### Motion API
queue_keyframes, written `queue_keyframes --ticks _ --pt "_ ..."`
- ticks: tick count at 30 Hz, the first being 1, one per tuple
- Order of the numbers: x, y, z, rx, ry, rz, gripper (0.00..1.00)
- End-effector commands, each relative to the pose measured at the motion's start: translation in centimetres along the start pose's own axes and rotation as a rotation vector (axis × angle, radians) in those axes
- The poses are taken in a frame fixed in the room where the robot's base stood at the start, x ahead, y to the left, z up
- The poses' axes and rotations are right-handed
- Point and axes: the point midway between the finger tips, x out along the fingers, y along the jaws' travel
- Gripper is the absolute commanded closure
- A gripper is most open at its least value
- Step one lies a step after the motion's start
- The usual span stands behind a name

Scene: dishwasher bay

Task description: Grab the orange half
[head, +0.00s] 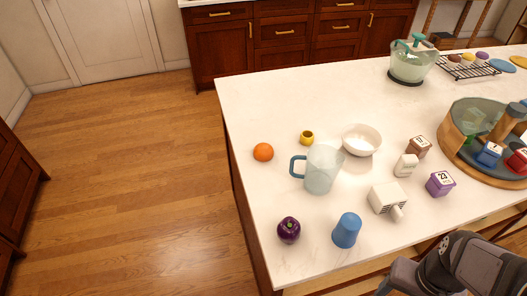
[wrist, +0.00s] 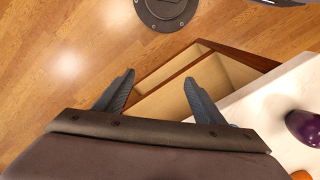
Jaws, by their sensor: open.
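A small round orange thing (head: 263,152), which I take for the orange half, lies on the white counter near its left edge in the head view. I cannot tell whether a cut face shows. My gripper (wrist: 159,78) is open and empty in the wrist view, with its two dark fingers spread over the floor and an open drawer. In the head view my arm is at the bottom right, beyond the counter's front edge and far from the orange. A small orange-brown patch at the wrist view's bottom right corner is too cut off to name.
A blue-handled clear pitcher (head: 322,171), a yellow ring-like cup (head: 307,138) and a white bowl (head: 361,140) stand right of the orange. A purple round thing (head: 289,230) and a blue cup (head: 347,230) are nearer the front. Counter behind the orange is clear.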

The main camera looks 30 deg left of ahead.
Motion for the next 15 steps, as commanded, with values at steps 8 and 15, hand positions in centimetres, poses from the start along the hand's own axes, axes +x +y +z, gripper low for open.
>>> queue_keyframes --ticks 8,15 --pt "0.0 0.0 0.0 0.000 0.000 0.000 0.25" --pt "-1.4 -0.5 -2.4 -0.049 0.027 0.014 0.25"
